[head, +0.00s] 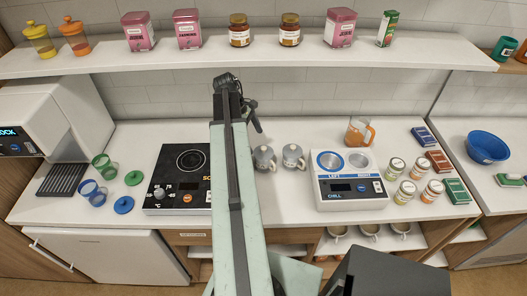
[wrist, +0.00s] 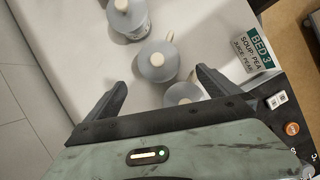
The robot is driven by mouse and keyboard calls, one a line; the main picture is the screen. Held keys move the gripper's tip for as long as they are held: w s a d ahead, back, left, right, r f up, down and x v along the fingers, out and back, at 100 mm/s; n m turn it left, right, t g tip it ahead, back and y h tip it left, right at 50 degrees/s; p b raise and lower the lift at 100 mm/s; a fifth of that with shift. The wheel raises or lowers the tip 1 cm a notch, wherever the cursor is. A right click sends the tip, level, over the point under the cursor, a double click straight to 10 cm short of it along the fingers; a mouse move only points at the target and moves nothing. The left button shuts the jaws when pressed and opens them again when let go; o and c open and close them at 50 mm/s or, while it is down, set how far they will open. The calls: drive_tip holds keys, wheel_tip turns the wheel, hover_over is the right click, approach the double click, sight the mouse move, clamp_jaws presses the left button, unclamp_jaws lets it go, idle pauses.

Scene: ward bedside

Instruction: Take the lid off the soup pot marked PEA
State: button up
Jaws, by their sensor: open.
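Three grey lidded soup pots show in the wrist view: a far one (wrist: 128,20), a middle one (wrist: 157,60) and a near one (wrist: 183,94), partly hidden by my gripper. Each lid has a pale round knob. The far pot has print on its side, too small to read; I cannot tell which pot is marked PEA. In the head view two pots (head: 264,158) (head: 293,156) stand right of my arm. My gripper (wrist: 160,79) is open and empty, its fingers spread to either side of the middle and near pots in the picture; contact cannot be told.
A card (wrist: 254,48) reads BED 3, SOUP: PEA. The black hob (head: 180,180) stands left of my arm. The CHILL unit (head: 348,190), an orange jug (head: 360,131) and several jars stand to the right. A shelf (head: 270,56) runs above the counter.

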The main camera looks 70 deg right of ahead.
sight(264, 151)
drive_tip(key=shift+s, duration=0.3)
drive_tip(key=b+x, duration=0.5)
drive_tip(key=shift+s+f, duration=0.2)
drive_tip(key=shift+s, duration=0.15)
drive_tip(key=shift+r, duration=0.15)
drive_tip(key=c, duration=1.4)
